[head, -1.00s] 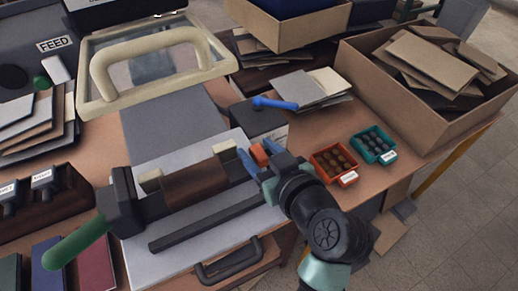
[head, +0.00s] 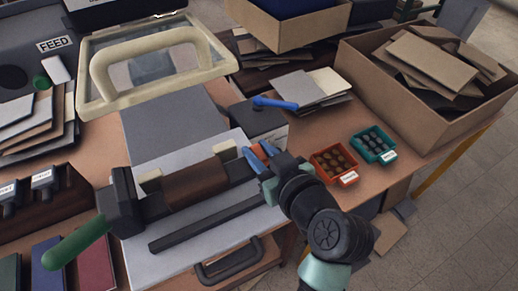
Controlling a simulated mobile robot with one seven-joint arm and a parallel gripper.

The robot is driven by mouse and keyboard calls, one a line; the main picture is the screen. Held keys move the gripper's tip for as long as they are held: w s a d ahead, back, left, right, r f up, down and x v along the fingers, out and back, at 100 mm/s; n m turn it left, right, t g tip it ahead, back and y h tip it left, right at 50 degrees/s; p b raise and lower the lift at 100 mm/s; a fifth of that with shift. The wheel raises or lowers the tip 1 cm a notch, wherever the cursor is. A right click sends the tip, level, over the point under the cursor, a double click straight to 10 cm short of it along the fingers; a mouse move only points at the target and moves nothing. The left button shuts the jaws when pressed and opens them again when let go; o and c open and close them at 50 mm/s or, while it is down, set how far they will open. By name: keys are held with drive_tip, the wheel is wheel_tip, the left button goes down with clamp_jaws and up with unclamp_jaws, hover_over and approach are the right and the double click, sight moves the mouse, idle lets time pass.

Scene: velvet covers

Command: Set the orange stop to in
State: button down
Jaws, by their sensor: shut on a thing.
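The orange stop (head: 259,153) is a small orange block at the right end of the dark bar on the press bed, just right of a cream block (head: 225,151). My gripper (head: 259,156) reaches in from the lower right. Its blue fingertips lie on either side of the stop and are shut on it. The fingers and the gripper body hide much of the stop and what lies under it.
A blue lever (head: 275,103) on a dark box stands just behind my gripper. An orange tray (head: 334,164) and a teal tray (head: 373,145) of small parts sit to the right. A green-handled lever (head: 75,243) is at the left. A big cardboard box (head: 425,115) stands back right.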

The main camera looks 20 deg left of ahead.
idle(0.6)
drive_tip(key=shift+s+a, duration=0.85)
drive_tip(key=shift+s, duration=0.25)
drive_tip(key=c, duration=0.6)
unclamp_jaws()
drive_tip(key=shift+c, duration=0.2)
drive_tip(key=v, duration=1.3)
drive_tip(key=shift+p, duration=0.45)
drive_tip(key=shift+r, duration=0.1)
drive_tip(key=shift+c, duration=0.2)
